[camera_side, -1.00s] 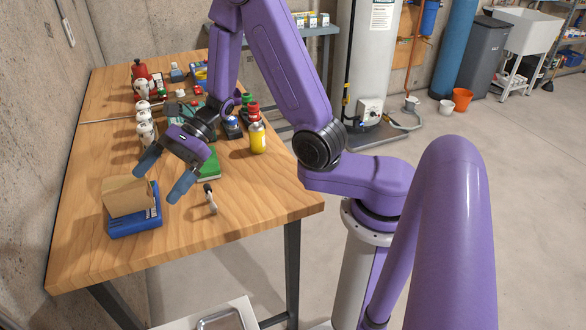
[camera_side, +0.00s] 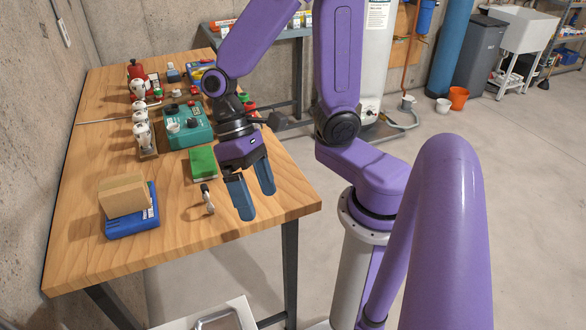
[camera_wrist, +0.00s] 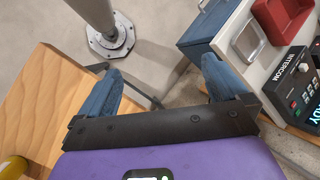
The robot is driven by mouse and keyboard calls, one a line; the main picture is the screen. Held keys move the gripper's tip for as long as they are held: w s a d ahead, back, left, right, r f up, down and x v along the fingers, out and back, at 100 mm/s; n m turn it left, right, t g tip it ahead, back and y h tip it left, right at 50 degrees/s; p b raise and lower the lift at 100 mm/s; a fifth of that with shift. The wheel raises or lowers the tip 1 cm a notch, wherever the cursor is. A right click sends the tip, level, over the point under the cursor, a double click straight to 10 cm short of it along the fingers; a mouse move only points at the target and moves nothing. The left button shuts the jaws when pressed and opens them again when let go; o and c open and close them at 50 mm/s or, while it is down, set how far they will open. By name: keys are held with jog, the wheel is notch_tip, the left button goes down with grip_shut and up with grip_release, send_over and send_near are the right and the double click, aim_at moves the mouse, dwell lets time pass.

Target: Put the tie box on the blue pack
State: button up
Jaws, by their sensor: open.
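The tie box, a tan cardboard box (camera_side: 123,196), rests on the blue pack (camera_side: 134,226) at the near left of the wooden table. It leans back a little, and its underside is hidden. My gripper (camera_side: 257,202) is open and empty, to the right of both, above the table's right edge with its fingers pointing down. A clear gap separates it from the box. In the wrist view my gripper (camera_wrist: 160,68) shows two blue fingers spread apart with nothing between them. Neither the box nor the pack shows there.
A small dark-and-pale tool (camera_side: 207,199) and a green box (camera_side: 203,163) lie between the pack and my gripper. Behind are a teal device (camera_side: 187,127) and several white-topped items. The wrist view shows an intercom (camera_wrist: 295,75) beside a red tray (camera_wrist: 283,15).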

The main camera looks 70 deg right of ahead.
jog(key=s+d+r+n+t+h, duration=0.2)
jog(key=s+d+n+t, duration=0.3)
jog(key=n, duration=0.6)
jog(key=shift+d+r+h, duration=0.15)
jog(key=shift+d+h, duration=0.05)
jog(key=shift+h, duration=0.2)
